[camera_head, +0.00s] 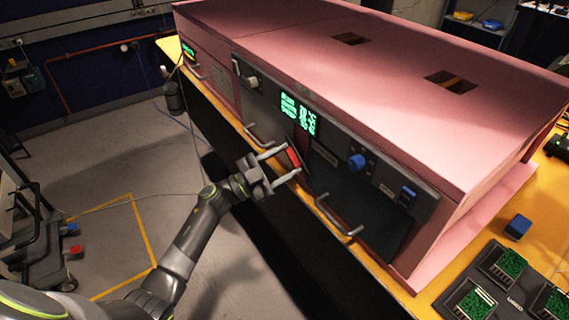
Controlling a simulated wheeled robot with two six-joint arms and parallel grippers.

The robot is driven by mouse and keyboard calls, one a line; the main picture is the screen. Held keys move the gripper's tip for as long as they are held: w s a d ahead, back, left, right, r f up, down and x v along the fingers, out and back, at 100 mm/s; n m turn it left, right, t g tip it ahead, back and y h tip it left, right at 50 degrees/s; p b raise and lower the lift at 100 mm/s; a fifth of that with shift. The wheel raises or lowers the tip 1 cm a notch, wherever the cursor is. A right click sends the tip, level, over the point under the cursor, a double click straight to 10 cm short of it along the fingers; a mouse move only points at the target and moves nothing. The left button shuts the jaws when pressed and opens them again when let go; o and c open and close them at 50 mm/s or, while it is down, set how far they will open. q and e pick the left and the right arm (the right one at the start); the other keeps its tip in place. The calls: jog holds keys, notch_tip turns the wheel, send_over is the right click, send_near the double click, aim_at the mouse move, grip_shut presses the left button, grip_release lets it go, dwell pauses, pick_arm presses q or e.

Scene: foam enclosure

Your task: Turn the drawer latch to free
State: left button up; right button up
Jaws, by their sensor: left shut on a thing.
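The drawer latch (293,157) is a small red bar on the dark front of the pink foam enclosure (300,45). It stands tilted, a little below the green display. My left gripper (284,164) reaches in from the lower left, its two light fingers shut on the red latch, one above and one below. The fingers hide part of the latch. A drawer handle (258,136) is just left of the gripper, and another handle (338,216) is to its lower right. My right gripper is out of the picture.
The front also carries a green display (298,114), a blue knob (357,161) and a blue switch (407,195). A blue block (518,227) and a dark tray (475,290) with green boards lie on the yellow table at right. Open floor lies left of the bench.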

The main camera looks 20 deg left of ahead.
pick_arm(q)
jog(key=m+g, duration=0.1)
jog(key=m, duration=0.3)
jog(key=m+g, duration=0.2)
jog(key=m, duration=0.2)
jog(key=m+g+y, duration=0.1)
jog(key=m+g, duration=0.1)
jog(key=m, duration=0.3)
jog(key=shift+w+a+r, duration=0.1)
jog(key=shift+a+r, duration=0.1)
jog(key=shift+r, duration=0.05)
jog(key=o, duration=1)
jog(key=shift+b+v, duration=2.7)
jog(key=shift+v, duration=6)
